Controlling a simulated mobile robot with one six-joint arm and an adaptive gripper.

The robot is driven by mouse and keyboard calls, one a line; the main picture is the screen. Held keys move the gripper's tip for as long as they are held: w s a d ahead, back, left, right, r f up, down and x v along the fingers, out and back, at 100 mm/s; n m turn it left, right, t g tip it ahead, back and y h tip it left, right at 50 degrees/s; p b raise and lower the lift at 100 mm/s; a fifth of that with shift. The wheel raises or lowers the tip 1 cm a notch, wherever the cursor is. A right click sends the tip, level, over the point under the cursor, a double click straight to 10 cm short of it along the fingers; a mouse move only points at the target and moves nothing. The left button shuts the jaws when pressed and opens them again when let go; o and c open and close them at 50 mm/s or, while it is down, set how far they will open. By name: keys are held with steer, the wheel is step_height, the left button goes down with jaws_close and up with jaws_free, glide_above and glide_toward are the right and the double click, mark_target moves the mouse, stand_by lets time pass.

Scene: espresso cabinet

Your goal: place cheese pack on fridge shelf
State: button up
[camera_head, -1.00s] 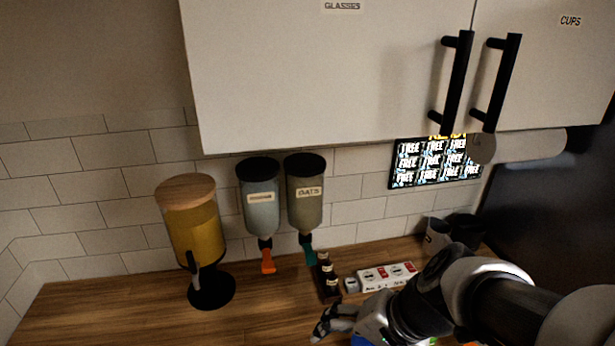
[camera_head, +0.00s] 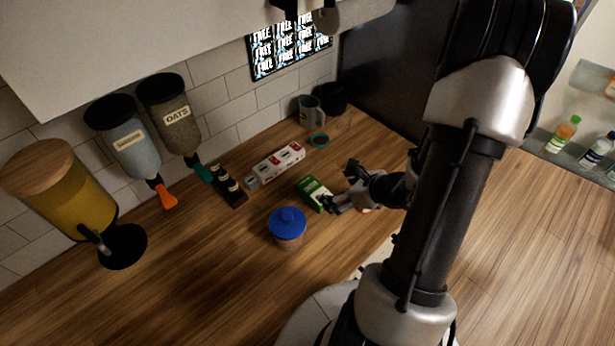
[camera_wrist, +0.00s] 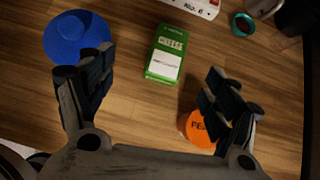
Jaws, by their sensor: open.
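A green box with a white label (camera_head: 314,193) lies on the wooden counter; it also shows in the wrist view (camera_wrist: 166,53). An orange round lid marked "FE" (camera_wrist: 198,130) is partly hidden by my right finger in the wrist view. My gripper (camera_head: 343,186) is open and empty above the counter, near the green box. In the wrist view its fingers (camera_wrist: 155,83) are spread, with the green box beyond them. A shelf with bottles (camera_head: 545,137), seemingly the fridge shelf, is at the far right.
A blue-lidded jar (camera_head: 288,228) stands left of the green box. White boxes (camera_head: 275,164), dark small bottles (camera_head: 228,187) and a grey mug (camera_head: 309,112) are behind. Front left counter is clear.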

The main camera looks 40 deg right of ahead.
steer(key=d+f+m, duration=0.1)
steer(key=f, duration=0.1)
steer(key=b, duration=0.2)
glide_toward(313, 188)
steer(key=shift+h, duration=0.3)
steer(key=x, duration=0.3)
steer(key=a+x, duration=0.1)
steer(key=shift+f, duration=0.5)
steer(key=x, duration=0.5)
steer(key=shift+w+d+f, duration=0.1)
steer(key=shift+w+d, duration=0.1)
steer(key=shift+w, duration=0.25)
steer(key=shift+c, duration=0.2)
steer(key=c, duration=1.4)
step_height(313, 188, up, 20)
steer(key=p, duration=0.4)
